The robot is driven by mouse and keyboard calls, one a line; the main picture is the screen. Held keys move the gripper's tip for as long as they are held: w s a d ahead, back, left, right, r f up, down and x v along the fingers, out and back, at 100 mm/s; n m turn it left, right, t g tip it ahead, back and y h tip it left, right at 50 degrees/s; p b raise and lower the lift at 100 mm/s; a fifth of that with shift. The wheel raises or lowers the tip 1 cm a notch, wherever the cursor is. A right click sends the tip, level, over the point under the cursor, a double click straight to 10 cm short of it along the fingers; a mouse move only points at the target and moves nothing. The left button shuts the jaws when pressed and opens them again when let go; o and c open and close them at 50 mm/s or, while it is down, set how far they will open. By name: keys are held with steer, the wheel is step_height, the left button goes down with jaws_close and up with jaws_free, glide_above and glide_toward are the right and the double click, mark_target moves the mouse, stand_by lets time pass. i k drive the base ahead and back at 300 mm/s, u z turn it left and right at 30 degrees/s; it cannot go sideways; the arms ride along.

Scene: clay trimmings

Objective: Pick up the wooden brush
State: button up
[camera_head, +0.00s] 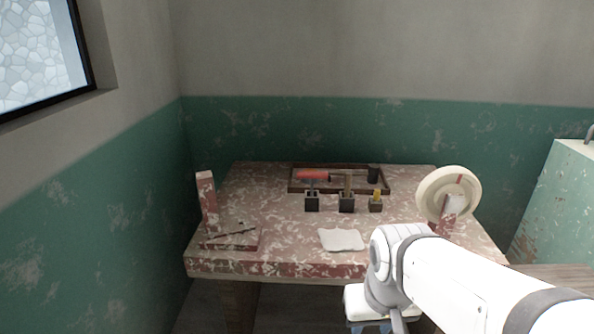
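A wooden, brown upright piece (347,184), which may be the wooden brush, stands in the middle of three small dark holders on the worn red-and-white table. It is too small to tell its bristles or exact shape. My white arm reaches in from the lower right, in front of the table. The end of my arm, with my gripper (371,325), is at the bottom edge, partly cut off and well apart from the holders. Its fingers do not show clearly.
The left holder (312,203) has a dark bluish piece, the right holder (376,205) a yellow one. Behind are a dark-rimmed tray (297,184), a red tool (313,175) and a dark cup (373,173). A white cloth-like sheet (341,240) lies in front; a tape-like roll (447,194) stands right.

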mark_target(348, 174)
steer(key=i, duration=1.2)
steer(key=z, duration=0.65)
steer(key=i, duration=0.55)
steer(key=u, duration=0.05)
